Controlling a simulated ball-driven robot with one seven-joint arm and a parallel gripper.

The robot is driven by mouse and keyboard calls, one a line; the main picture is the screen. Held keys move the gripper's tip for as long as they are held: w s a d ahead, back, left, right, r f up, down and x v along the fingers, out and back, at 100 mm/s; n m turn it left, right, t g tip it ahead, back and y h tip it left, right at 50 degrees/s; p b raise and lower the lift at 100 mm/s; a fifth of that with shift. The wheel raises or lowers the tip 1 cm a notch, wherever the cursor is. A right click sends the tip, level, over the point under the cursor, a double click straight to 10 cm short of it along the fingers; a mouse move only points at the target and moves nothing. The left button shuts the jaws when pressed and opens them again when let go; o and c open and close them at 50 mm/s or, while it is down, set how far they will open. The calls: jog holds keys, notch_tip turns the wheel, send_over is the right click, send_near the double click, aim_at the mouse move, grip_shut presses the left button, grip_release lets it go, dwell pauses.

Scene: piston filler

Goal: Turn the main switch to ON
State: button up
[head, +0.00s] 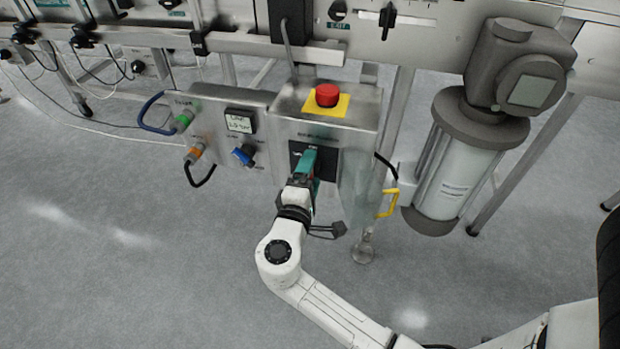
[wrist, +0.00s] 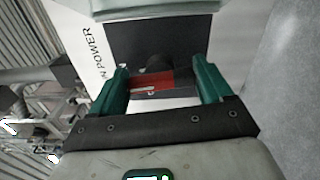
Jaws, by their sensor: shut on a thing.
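The main switch has a red handle (wrist: 150,83) on a dark square plate, which shows in the wrist view beside lettering that ends in "N POWER". In the head view its dark plate (head: 296,149) sits on the front of a steel box, and the handle is hidden behind my fingers. My gripper (head: 307,160) is at the switch, its green fingers pointing at the plate. In the wrist view, the fingers of my gripper (wrist: 162,70) stand either side of the red handle and are shut on it. I cannot tell the handle's exact ON/OFF position.
A red push button (head: 327,95) on a yellow plate tops the box. A blue knob (head: 242,156) and a small display (head: 239,122) are to the left. A yellow handle (head: 389,203) and a large grey cylinder (head: 455,170) stand right. The floor in front is clear.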

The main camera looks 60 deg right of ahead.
jog(key=shift+f+m+b, duration=0.15)
jog(key=shift+m+b, duration=0.15)
jog(key=shift+m, duration=0.2)
jog(key=shift+c, duration=0.3)
jog(key=shift+s, duration=0.1)
jog(key=o, duration=1)
jog(key=shift+a, duration=0.1)
jog(key=p+v, duration=0.3)
jog(key=v, duration=0.7)
jog(key=shift+s+a, duration=0.1)
jog(key=shift+a, duration=0.25)
